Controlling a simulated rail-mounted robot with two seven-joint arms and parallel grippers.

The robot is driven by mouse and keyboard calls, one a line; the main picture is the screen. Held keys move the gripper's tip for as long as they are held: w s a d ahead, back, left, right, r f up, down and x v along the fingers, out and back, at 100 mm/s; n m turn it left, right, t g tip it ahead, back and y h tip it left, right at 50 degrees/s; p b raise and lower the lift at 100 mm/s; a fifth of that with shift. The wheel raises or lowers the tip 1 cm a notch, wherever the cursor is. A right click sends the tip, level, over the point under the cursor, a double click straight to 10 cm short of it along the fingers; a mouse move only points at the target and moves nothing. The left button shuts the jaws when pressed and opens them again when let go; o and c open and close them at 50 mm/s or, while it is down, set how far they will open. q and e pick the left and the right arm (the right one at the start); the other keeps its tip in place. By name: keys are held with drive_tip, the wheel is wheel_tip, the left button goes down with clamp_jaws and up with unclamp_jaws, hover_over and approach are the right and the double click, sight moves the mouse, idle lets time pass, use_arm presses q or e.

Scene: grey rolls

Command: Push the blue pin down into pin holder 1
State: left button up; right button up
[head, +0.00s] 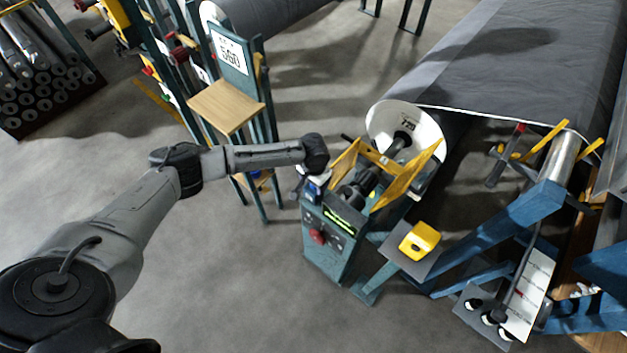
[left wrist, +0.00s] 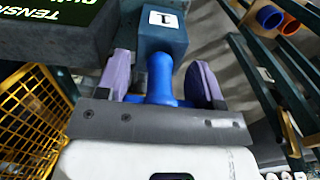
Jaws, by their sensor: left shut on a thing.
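The blue pin (left wrist: 160,78) is upper middle in the left wrist view, between the purple fingers of my left gripper (left wrist: 160,65). Its wide end is toward my palm and its narrower part runs to pin holder 1, a teal block with a white "1" label (left wrist: 174,40). How deep the pin sits in the holder cannot be told. My left gripper is shut on the pin. In the head view my left gripper (head: 314,182) is at the top of the teal control post, where the pin and holder are mostly hidden. My right gripper is not in view.
The control post (head: 328,243) has a lit display and a red button. A yellow guard (head: 405,180) stands close on its right, before a large grey roll (head: 520,70). A rack with a wooden shelf (head: 226,105) is behind my arm. Open floor lies front left.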

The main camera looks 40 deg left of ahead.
use_arm(q)
drive_tip(key=shift+f, duration=0.25)
idle(0.3)
drive_tip(key=o, duration=1)
drive_tip(key=shift+o, duration=0.2)
wheel_tip(320, 180, up, 13)
drive_tip(key=shift+f+p, duration=0.1)
drive_tip(key=shift+p, duration=0.9)
drive_tip(key=shift+r, duration=0.5)
